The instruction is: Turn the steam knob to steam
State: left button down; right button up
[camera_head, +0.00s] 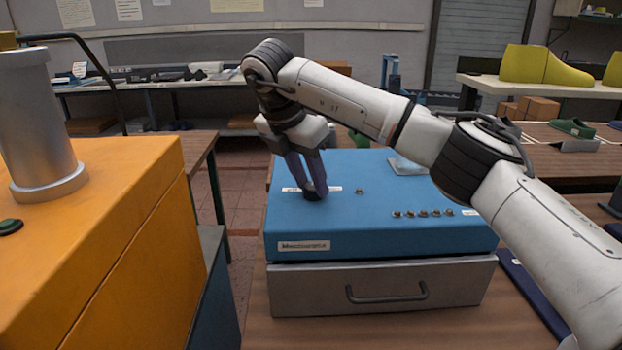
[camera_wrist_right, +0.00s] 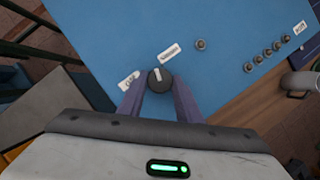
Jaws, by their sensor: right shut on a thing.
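The steam knob (camera_wrist_right: 159,79) is a round black knob with a light pointer mark, on top of the blue machine (camera_head: 385,225). In the wrist view the pointer is near upright in the picture. Two white labels flank the knob, one at its left (camera_wrist_right: 128,81) and one at its upper right (camera_wrist_right: 169,52); their text is too small to read surely. My right gripper (camera_head: 313,191) points down from above, its two fingers on either side of the knob, shut on it. The fingers partly hide the knob in the head view. My left gripper is not in view.
A row of several small metal buttons (camera_head: 422,213) is on the blue top. Below is a grey drawer with a dark handle (camera_head: 387,294). An orange machine with a metal cylinder (camera_head: 40,130) stands at the left. Yellow lasts (camera_head: 540,66) sit on a bench at the back right.

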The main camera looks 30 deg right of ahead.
jog(key=m, duration=0.1)
jog(key=m+p, duration=0.1)
jog(key=m+g, duration=0.1)
jog(key=shift+w+r, duration=0.15)
jog(key=shift+r, duration=0.1)
jog(key=shift+w+f+m+g+p, duration=0.1)
jog(key=shift+m+g+p, duration=0.65)
jog(key=shift+m, duration=0.55)
jog(key=o, duration=1)
jog(key=shift+f, duration=0.1)
jog(key=shift+o, duration=0.2)
jog(key=v, duration=1)
jog(key=shift+a, duration=0.2)
